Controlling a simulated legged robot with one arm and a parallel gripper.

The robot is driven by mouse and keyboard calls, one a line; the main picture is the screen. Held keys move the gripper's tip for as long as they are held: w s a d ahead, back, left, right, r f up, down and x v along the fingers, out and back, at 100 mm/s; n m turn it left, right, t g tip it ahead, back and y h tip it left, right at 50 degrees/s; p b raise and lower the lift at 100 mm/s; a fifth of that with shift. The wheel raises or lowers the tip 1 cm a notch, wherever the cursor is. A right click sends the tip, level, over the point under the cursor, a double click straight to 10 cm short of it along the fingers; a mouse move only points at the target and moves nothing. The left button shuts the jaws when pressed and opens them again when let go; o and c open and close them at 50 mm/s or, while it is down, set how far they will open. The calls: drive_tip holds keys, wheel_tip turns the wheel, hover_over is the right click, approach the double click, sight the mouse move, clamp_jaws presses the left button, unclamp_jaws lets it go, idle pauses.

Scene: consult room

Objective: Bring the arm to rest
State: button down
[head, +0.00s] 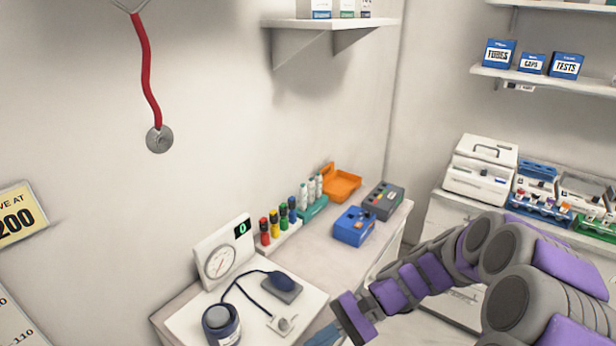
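My arm, grey with purple segments, reaches from the lower right corner toward the bottom middle of the head view. My gripper (328,335) is at the bottom edge, by the near right side of the white desk (330,238). A blue-grey part shows at its end, and the rest is cut off by the frame. I cannot tell whether the fingers are open or shut, or whether they hold anything.
On the desk stand a blood pressure gauge (222,258) with tubing and bulb, several coloured bottles, a blue box (354,226), a grey device (383,200) and an orange tray (341,184). A stethoscope (159,139) hangs on the wall. A counter with instruments (480,168) stands right.

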drive_tip(key=s+d+r+n+t+h, duration=0.1)
drive_tip(key=s+d+r+n+h, duration=0.1)
drive_tip(key=s+d+h, duration=0.4)
drive_tip(key=s+d+r+n+t+h, duration=0.2)
drive_tip(key=s+d+n+h, duration=0.2)
drive_tip(key=s, duration=1)
drive_tip(key=shift+d+r+n+t+h, duration=0.15)
drive_tip(key=shift+d+n+t+h, duration=0.15)
drive_tip(key=shift+d+h, duration=0.8)
